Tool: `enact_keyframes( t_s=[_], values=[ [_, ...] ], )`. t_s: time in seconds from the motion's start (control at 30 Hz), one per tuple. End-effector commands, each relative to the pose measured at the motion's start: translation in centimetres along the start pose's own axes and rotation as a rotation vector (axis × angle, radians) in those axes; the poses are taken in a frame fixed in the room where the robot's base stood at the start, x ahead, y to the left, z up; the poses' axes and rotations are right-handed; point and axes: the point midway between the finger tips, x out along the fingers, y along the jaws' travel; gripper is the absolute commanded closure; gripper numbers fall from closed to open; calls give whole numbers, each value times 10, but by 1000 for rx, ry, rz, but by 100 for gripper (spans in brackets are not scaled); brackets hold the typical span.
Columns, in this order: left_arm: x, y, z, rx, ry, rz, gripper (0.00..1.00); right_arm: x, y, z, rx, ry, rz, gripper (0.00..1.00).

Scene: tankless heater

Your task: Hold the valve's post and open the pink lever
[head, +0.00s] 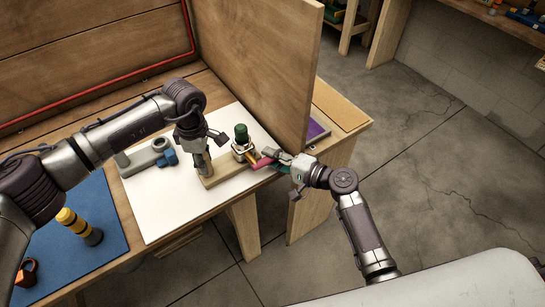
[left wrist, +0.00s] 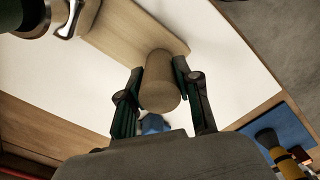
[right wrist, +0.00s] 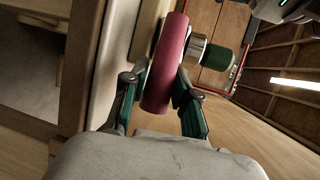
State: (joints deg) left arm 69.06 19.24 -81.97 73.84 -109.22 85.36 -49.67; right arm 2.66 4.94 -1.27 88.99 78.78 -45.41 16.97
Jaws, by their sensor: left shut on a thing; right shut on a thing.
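The valve stands on a wooden base (head: 228,168) on a white board, with a dark green cap (head: 241,132) on top. Its tan round post (left wrist: 160,82) is between the fingers of my left gripper (left wrist: 158,92), which is shut on it from above. In the head view my left gripper (head: 202,167) mostly hides the post. The pink lever (head: 263,163) sticks out from the valve toward the right. My right gripper (head: 272,156) is shut on it. In the right wrist view the lever (right wrist: 167,65) lies between both fingers, beside the green cap (right wrist: 218,56).
A tall wooden panel (head: 265,65) stands close behind the valve and right gripper. A grey fitting with a blue part (head: 167,158) lies left on the white board (head: 158,205). A blue mat (head: 95,240) carries a yellow-black cylinder (head: 78,225). Open floor lies right.

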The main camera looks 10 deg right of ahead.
Motion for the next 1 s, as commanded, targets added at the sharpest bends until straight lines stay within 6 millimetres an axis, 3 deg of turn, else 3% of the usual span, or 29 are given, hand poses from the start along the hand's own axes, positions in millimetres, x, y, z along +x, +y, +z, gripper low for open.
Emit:
enact_keyframes(
  t_s=[0.57,1.0],
  values=[
    [2,-1,0,0,1,-3,100,-1,-2,0,-37,9,17,100],
    [2,-1,0,0,1,-4,100,-2,-17,5,-327,68,135,100]
  ],
)
